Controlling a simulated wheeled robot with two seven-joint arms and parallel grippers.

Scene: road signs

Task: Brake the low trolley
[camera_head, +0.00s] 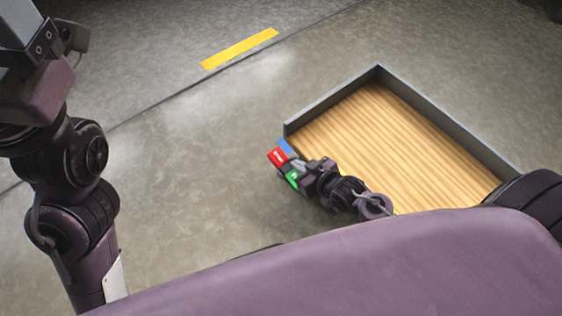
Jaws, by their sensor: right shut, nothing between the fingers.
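The low trolley (450,120) has a wood-grain deck and a raised grey rim, and stands on the floor at the right. At its left corner are a red pedal-like piece marked with a white figure (277,157), a blue piece (285,147) and a green piece (292,178). My right gripper (297,167) is shut and empty, with its fingertips at these coloured pieces, between the red and green ones. Whether it touches them I cannot tell. The gripper partly covers the pieces and the trolley's near corner. My left arm is at the left edge; its gripper is not visible.
The grey concrete floor (190,190) is clear between my left arm and the trolley. A yellow stripe (240,48) is on the floor at the top, beside a dark floor seam. My purple body hides the bottom and the trolley's near side.

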